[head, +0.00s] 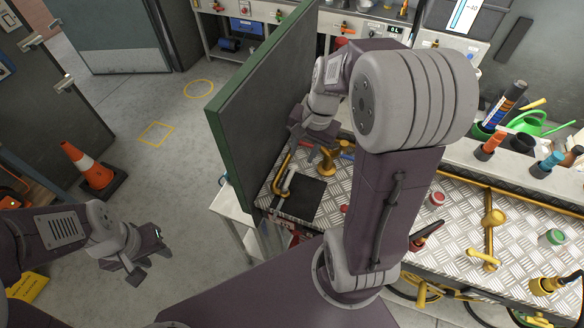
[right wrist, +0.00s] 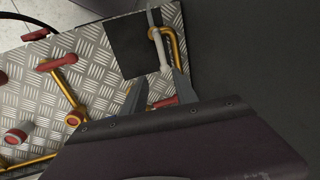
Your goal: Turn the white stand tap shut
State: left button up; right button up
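A tap with a white lever (head: 287,182) and a bent gold pipe stands on the metal-plated bench beside a dark square mat. In the right wrist view the white lever (right wrist: 160,50) lies alongside the gold pipe, beyond the fingertips. My right gripper (head: 310,150) is above the bench near this tap. Its two fingers (right wrist: 160,88) are apart with nothing visibly held between them. In the head view my right gripper partly hides the area behind the tap. My left gripper (head: 148,258) is over the floor at the lower left, away from the bench, with its fingers apart.
A dark mat (head: 304,197) lies beside the tap. A tall green-edged panel (head: 248,110) rises at the bench's left. A brass fitting (head: 328,160) stands close to my right gripper. Other gold taps (head: 490,230) stand further right. An orange cone (head: 90,168) is on the floor.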

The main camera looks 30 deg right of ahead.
aim_at(292, 170)
jog(key=x, duration=0.6)
jog(key=b+x, duration=0.1)
jog(key=x, duration=0.2)
jog(key=shift+w+a, duration=0.15)
jog(key=shift+a, duration=0.15)
jog(key=shift+w+a, duration=0.1)
jog(key=shift+c, duration=0.3)
grip_shut()
jog(key=shift+w+r, duration=0.15)
dwell(0.4)
